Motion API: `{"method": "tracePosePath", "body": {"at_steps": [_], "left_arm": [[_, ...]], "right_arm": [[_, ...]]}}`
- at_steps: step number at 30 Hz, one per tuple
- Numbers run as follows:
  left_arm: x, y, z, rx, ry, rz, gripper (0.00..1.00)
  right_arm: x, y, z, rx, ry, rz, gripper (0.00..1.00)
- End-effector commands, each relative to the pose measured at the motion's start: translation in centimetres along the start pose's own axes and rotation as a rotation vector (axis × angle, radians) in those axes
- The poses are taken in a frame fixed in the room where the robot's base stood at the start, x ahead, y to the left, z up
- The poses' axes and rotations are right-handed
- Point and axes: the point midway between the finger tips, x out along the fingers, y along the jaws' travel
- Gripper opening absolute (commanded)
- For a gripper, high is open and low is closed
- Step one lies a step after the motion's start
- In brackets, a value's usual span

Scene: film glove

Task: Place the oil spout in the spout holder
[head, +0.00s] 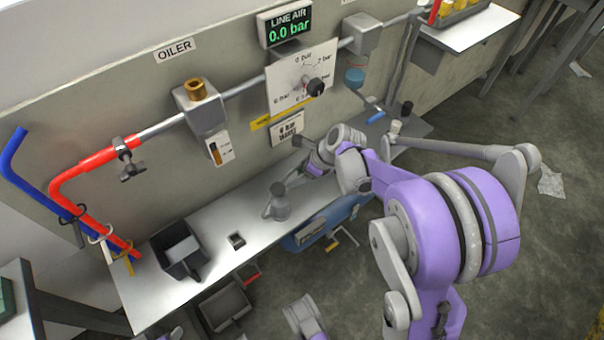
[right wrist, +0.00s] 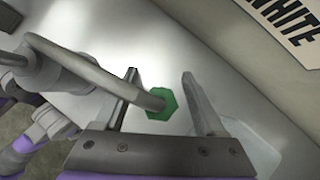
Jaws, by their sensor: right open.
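A grey can-like piece (head: 277,207) with a thin spout stands on the metal shelf (head: 325,188); I take it to be the oil spout. In the right wrist view its body (right wrist: 62,75) is at the left, and its bent tube (right wrist: 85,68) reaches between my fingers. A green hexagonal piece (right wrist: 162,104) shows at the tube's end; I cannot tell whether they are joined. My right gripper (head: 302,169) is beside the spout; the wrist view shows its fingers (right wrist: 163,100) apart. I cannot tell which fixture is the spout holder.
A dark open box (head: 168,245) and a small dark fitting (head: 236,240) are on the shelf. Red and blue pipes (head: 95,205) stand at the left. The OILER unit (head: 203,112) and gauge panel (head: 300,80) are on the wall behind. A blue item (head: 325,222) hangs below the shelf.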

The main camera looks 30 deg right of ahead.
Motion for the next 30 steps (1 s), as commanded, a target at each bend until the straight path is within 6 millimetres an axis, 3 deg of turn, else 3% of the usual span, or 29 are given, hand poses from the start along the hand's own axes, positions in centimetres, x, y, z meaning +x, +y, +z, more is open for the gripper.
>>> {"method": "tracePosePath", "body": {"at_steps": [3, 15, 30], "left_arm": [[-0.08, 0.00, -0.02, 0.000, 0.000, 0.000, 0.50], [-0.08, 0.00, -0.02, 0.000, 0.000, 0.000, 0.50], [-0.71, 0.00, -0.15, 0.000, 0.001, 0.000, 0.50]], "right_arm": [[-0.10, 0.01, 0.02, 0.000, 0.000, 0.000, 0.72], [-0.13, 0.01, 0.03, 0.000, 0.000, 0.000, 0.00], [-1.02, 0.21, 0.22, 0.000, 0.000, 0.000, 0.00]]}}
